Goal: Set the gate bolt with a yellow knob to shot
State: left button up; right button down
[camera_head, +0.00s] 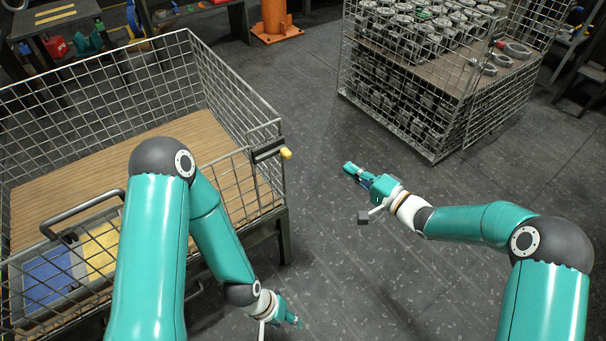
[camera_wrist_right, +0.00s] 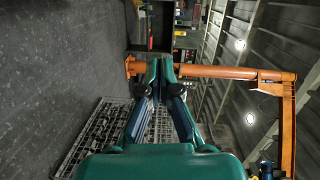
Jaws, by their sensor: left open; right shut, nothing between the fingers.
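The gate bolt's yellow knob (camera_head: 286,154) sticks out to the right of a dark bolt housing (camera_head: 268,150) at the top right corner of the near wire cage (camera_head: 228,90). My right gripper (camera_head: 349,167) is to the right of the knob, apart from it, over the floor. Its fingers are shut and empty; the right wrist view also shows the right gripper (camera_wrist_right: 160,62) with fingertips together. My left gripper (camera_head: 294,320) is low, below and beside the cage's right end, away from the knob. Its fingers are too small to make out clearly.
The near cage has a wooden floor (camera_head: 90,170) with blue (camera_head: 48,280) and yellow panels at its front left. A second wire cage full of castings (camera_head: 400,90) stands at the back right. An orange post base (camera_head: 278,30) stands behind. The floor between the cages is clear.

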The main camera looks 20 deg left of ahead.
pick_arm(q)
jog(key=shift+f+b, duration=0.4)
jog(key=shift+f, duration=0.5)
pick_arm(e)
jog(key=shift+s+a+r+n+g+y, duration=0.15)
jog(key=shift+a+r+g+y, duration=0.1)
jog(key=shift+a+g+y, duration=0.25)
jog(key=shift+a+r+n+g+y, duration=0.2)
jog(key=shift+a+r+y, duration=0.1)
jog(key=shift+a, duration=0.25)
pick_arm(q)
jog(key=shift+f, duration=0.15)
pick_arm(e)
jog(key=a, duration=1.1)
jog(key=shift+w+a, duration=0.25)
jog(key=shift+w, duration=0.2)
